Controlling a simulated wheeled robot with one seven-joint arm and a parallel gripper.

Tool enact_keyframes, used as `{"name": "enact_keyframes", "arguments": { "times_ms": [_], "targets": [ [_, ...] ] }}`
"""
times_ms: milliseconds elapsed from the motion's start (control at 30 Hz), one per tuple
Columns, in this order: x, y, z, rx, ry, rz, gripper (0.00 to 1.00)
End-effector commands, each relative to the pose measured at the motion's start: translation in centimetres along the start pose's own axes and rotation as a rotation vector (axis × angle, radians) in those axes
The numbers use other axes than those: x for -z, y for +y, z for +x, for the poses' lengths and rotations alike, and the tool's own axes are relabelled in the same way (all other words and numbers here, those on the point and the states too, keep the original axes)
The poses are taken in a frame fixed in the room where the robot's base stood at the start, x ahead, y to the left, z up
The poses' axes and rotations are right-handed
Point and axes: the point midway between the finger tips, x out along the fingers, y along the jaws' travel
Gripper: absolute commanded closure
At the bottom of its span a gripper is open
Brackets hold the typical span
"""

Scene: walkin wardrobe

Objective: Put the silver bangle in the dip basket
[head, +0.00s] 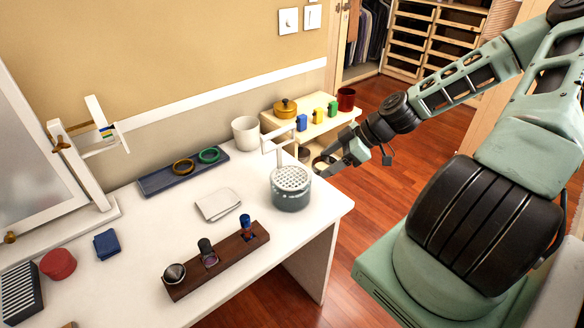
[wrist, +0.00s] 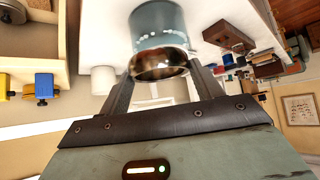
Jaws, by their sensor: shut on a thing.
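My gripper (head: 333,163) is just beyond the table's right edge, to the right of the dip basket. It is shut on the silver bangle (head: 321,160), a shiny ring that shows dark in the head view. In the wrist view the bangle (wrist: 160,73) spans the space between the two fingers and reflects brown tones. The dip basket (head: 291,177) is pale and perforated, with an upright handle, and sits in a grey-blue pot (head: 291,200) near the table's right end. The bangle and pot overlap in the wrist view, but look apart in the head view.
A blue tray (head: 156,184) holds a gold bangle (head: 183,167) and a green bangle (head: 209,155). A white cup (head: 245,132), folded cloth (head: 218,205) and wooden watch stand (head: 190,287) are near the basket. A low shelf (head: 337,122) with small coloured items stands behind.

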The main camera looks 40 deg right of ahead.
Motion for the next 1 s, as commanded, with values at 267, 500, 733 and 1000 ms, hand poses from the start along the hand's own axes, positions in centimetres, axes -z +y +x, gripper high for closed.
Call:
{"name": "enact_keyframes", "arguments": {
  "times_ms": [267, 500, 733, 1000],
  "targets": [
    [4.9, -0.1, 4.7, 0.004, 0.0, -0.002, 0.58],
    [6.5, 0.0, 6.5, 0.0, 0.0, 0.001, 0.58],
    [4.7, -0.1, 8.5, 0.002, 0.002, 0.004, 0.58],
    [4.0, 0.0, 9.0, -0.001, 0.0, 0.001, 0.58]
  ]
}}
